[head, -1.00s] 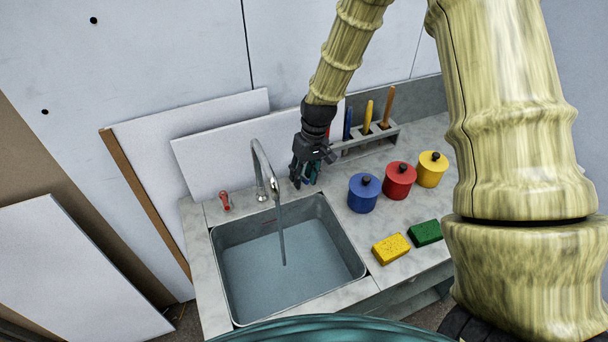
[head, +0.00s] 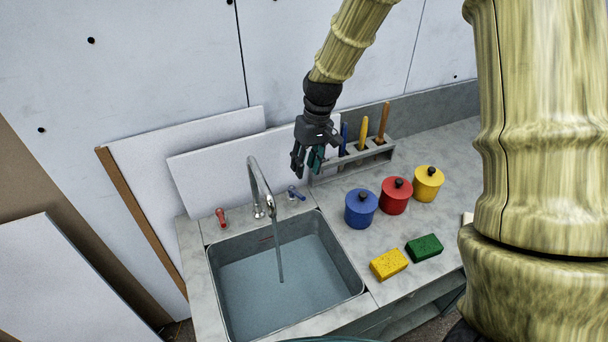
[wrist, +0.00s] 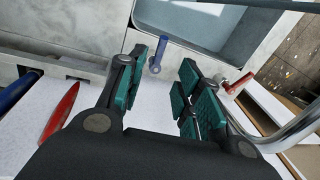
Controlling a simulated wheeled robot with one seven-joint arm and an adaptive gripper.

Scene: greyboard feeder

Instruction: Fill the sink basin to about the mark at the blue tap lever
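The sink basin (head: 350,272) holds blue-grey water (head: 255,290). A stream falls from the chrome tap (head: 262,185) into it. A short reddish mark (head: 265,239) shows on the basin's back wall, a little above the water surface. The blue tap lever (head: 295,193) stands right of the spout; it also shows in the wrist view (wrist: 157,55). The red tap lever (head: 221,217) is left of the spout. My gripper (head: 306,168) is open and empty above and behind the blue lever. In the wrist view the lever appears just beyond the gap between its fingers (wrist: 165,75).
Blue (head: 361,210), red (head: 395,197) and yellow (head: 428,185) lidded pots stand on the counter right of the sink. Yellow (head: 388,264) and green (head: 424,248) sponges lie in front. A grey rack (head: 352,162) with upright tools stands behind. White boards lean against the wall.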

